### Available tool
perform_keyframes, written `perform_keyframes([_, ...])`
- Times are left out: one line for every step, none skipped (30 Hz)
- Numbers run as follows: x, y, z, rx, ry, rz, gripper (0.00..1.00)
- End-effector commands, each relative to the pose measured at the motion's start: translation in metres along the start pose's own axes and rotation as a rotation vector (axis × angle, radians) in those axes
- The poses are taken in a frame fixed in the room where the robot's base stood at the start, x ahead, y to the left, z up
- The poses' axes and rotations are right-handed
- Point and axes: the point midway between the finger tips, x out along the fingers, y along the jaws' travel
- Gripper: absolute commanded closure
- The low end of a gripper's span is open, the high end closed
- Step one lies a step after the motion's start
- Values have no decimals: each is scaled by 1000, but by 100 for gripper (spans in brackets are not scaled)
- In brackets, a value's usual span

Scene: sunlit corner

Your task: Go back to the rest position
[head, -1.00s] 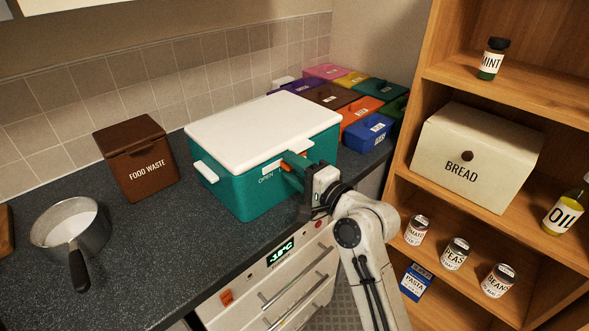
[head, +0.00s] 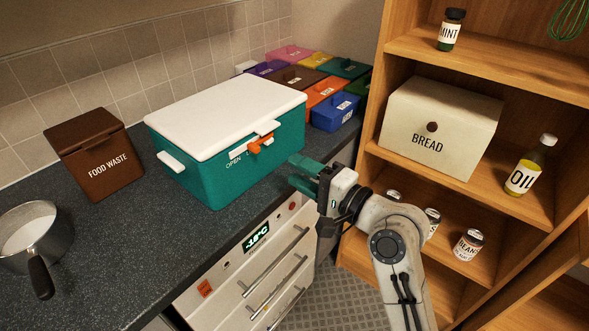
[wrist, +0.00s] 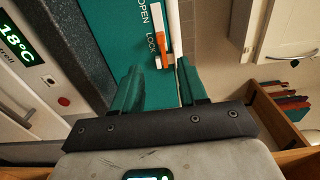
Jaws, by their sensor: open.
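My gripper (head: 306,176) is open and empty, in front of the teal cool box's right front corner and apart from it. In the wrist view my two green fingers (wrist: 162,90) stand apart with nothing between them. The cool box (head: 226,175) stands on the counter with its white lid (head: 226,112) closed down on it. An orange latch lever (head: 261,145) sits on its front by a plate marked OPEN. In the wrist view the lever (wrist: 160,45) lies beside the word LOCK, beyond my fingertips.
A brown food waste bin (head: 97,158) and a saucepan (head: 38,236) stand left on the counter (head: 130,240). Coloured boxes (head: 335,112) are at the back. A wooden shelf with a bread box (head: 440,125) and oil bottle (head: 528,170) stands right. Patterned floor (head: 335,290) shows below my arm.

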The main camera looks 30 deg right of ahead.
Motion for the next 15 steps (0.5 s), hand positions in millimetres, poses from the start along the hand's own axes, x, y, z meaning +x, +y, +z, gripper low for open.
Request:
perform_keyframes([0, 0, 0, 0, 0, 0, 57])
perform_keyframes([0, 0, 0, 0, 0, 0, 57])
perform_keyframes([0, 0, 0, 0, 0, 0, 57])
perform_keyframes([0, 0, 0, 0, 0, 0, 57])
perform_keyframes([0, 0, 0, 0, 0, 0, 57])
perform_keyframes([0, 0, 0, 0, 0, 0, 57])
perform_keyframes([0, 0, 0, 0, 0, 0, 57])
perform_keyframes([0, 0, 0, 0, 0, 0, 57])
perform_keyframes([0, 0, 0, 0, 0, 0, 57])
perform_keyframes([0, 0, 0, 0, 0, 0, 57])
perform_keyframes([0, 0, 0, 0, 0, 0, 57])
perform_keyframes([0, 0, 0, 0, 0, 0, 57])
perform_keyframes([0, 0, 0, -2, 0, 1, 57])
perform_keyframes([0, 2, 1, -6, -1, 7, 57])
perform_keyframes([-1, 7, 2, -20, -4, 23, 57])
